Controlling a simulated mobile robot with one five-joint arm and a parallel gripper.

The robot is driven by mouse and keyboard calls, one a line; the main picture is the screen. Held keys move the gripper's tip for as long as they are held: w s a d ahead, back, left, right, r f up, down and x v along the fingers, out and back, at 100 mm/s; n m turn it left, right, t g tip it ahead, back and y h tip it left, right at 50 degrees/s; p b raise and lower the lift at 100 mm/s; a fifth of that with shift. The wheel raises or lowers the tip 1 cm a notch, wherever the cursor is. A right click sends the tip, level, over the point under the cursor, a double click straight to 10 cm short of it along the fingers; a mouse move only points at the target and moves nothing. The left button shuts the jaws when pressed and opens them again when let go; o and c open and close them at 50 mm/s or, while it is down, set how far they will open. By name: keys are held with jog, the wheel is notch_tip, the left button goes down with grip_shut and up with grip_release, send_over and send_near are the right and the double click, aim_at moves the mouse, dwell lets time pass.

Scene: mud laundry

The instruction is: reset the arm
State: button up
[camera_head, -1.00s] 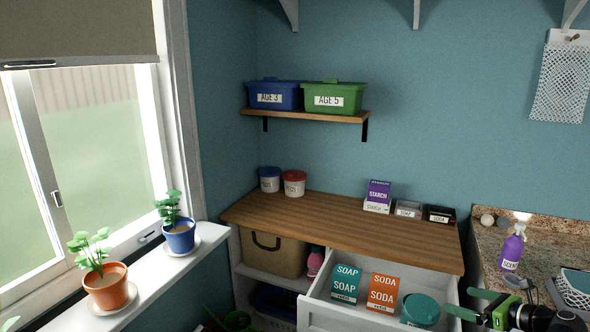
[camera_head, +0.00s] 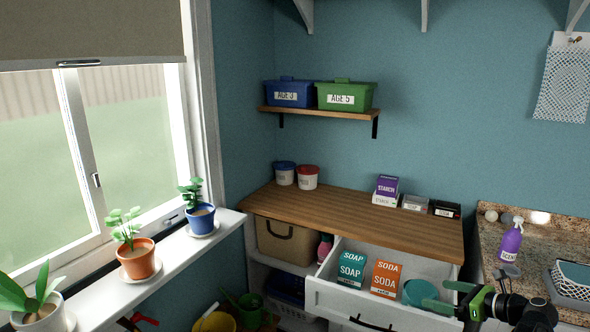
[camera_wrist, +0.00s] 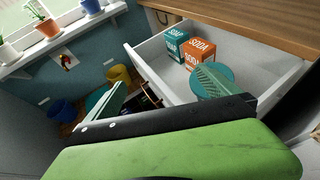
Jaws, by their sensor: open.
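My gripper (camera_head: 443,295) is at the lower right of the head view, with its green fingers apart and nothing between them. It is in front of the right part of an open white drawer (camera_head: 345,297). In the wrist view its green fingers (camera_wrist: 160,92) reach toward the drawer (camera_wrist: 152,62). The drawer holds a teal soap box (camera_head: 351,268), an orange soda box (camera_head: 385,278) and a round teal container (camera_head: 419,291). One finger covers part of the round container in both views.
A wooden counter (camera_head: 340,220) lies above the drawer. A granite counter (camera_head: 500,240) with a purple spray bottle (camera_head: 511,241) is at the right. Potted plants stand on the windowsill (camera_head: 170,253) at the left. Buckets (camera_head: 250,304) stand on the floor below.

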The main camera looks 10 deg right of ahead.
jog(key=w+a+f+n+g+y, duration=0.15)
jog(key=w+a, duration=0.25)
jog(key=a, duration=0.4)
jog(key=w+a+n+g+y, duration=0.1)
jog(key=w+a+n+g, duration=0.15)
jog(key=a, duration=0.55)
jog(key=w+a+f+n+g+y, duration=0.15)
jog(key=w+a, duration=0.25)
jog(key=a, duration=0.4)
jog(key=s+a+f+n+g+h+p, duration=0.1)
jog(key=a+f+n+g+h, duration=0.15)
jog(key=a+n, duration=0.55)
jog(key=s+a+f+n+g+h, duration=0.1)
jog(key=s+a+f+n+g, duration=0.2)
jog(key=a, duration=0.9)
jog(key=s+d+f+n+h, duration=0.1)
jog(key=d+f+n+h, duration=0.1)
jog(key=n, duration=0.5)
jog(key=s+d+f+n+g+h, duration=0.1)
jog(key=n+h, duration=0.3)
jog(key=n, duration=0.4)
jog(key=shift+s+d+f, duration=0.4)
jog(key=shift+d+f, duration=0.1)
jog(key=shift+f, duration=0.4)
jog(key=shift+r+p, duration=0.1)
jog(key=shift+p, duration=0.25)
